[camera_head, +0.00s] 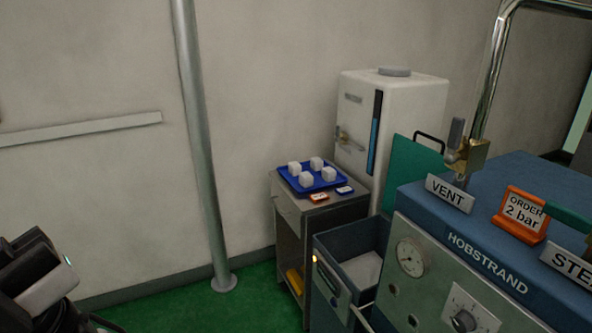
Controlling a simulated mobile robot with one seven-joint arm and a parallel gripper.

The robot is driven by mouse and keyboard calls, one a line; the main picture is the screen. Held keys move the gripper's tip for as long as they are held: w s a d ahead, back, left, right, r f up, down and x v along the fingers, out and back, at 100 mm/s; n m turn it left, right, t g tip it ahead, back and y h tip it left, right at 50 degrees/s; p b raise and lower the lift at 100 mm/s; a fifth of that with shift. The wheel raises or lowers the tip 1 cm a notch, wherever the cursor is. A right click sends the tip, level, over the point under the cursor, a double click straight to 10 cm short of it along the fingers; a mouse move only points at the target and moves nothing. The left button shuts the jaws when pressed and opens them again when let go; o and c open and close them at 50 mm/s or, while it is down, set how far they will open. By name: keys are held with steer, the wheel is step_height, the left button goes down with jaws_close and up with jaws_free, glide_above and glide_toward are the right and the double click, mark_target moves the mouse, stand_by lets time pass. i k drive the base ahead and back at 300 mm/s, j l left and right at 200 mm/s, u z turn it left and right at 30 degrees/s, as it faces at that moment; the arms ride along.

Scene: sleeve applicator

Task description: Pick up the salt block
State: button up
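The tray is on top of a grey metal cabinet (288,205). One cube (294,168) is at the back left, one (316,163) at the back right, one (306,180) at the front left and one (329,174) at the front right. A dark and light grey part of my arm shows at the lower left, far from the tray. I cannot make out any gripper fingers there.
A white tank (408,104) stands behind the cabinet. A blue HOBSTRAND machine (490,262) fills the right. An open bin (340,288) with something pale inside sits before the cabinet. A grey vertical pole (197,130) stands left of the cabinet. Green floor (180,310) is clear.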

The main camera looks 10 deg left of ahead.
mark_target(294, 168)
steer(key=z, duration=0.3)
steer(key=i+j+z, duration=0.4)
steer(key=j, duration=0.15)
steer(key=j+z, duration=0.25)
steer(key=i+j, duration=0.15)
steer(key=j, duration=0.35)
steer(key=i+j+z, duration=0.15)
steer(key=j, duration=0.4)
steer(key=i+j, duration=0.1)
steer(key=j, duration=0.4)
steer(key=i+j+z, duration=0.1)
steer(key=j, duration=0.45)
steer(key=i+j, duration=0.15)
steer(key=j, duration=0.15)
steer(key=i+j, duration=0.15)
steer(key=j, duration=0.15)
steer(key=i+j, duration=0.15)
steer(key=j, duration=0.15)
steer(key=i, duration=0.25)
